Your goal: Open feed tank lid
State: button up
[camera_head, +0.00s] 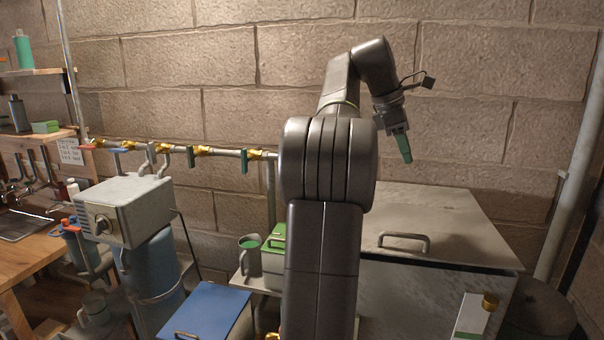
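A large grey metal tank (440,285) stands at the right, with a flat grey lid (455,225) lying shut on it. A bar handle (404,240) is on the lid near its front edge. A smaller box with a blue lid (208,318) and its own handle (186,335) is at the bottom, left of my arm; that lid also looks shut. No label shows which one is the feed tank. My gripper (402,148) hangs above the back of the grey lid, apart from it, with green at its tip. Its fingers overlap in this view, so their opening is unclear.
My arm hides the left part of the grey tank. A green mug (250,256) and green box (275,245) stand beside the arm. A white carton (472,318) stands before the tank. Pipes with valves (200,151) run along the wall; a vertical pipe (575,170) rises right.

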jog(key=shift+w+d+r, duration=0.2)
jog(key=shift+w+r, duration=0.25)
jog(key=shift+w, duration=0.2)
jog(key=shift+w+d+r, duration=0.15)
jog(key=shift+w+r, duration=0.3)
jog(key=shift+w, duration=0.15)
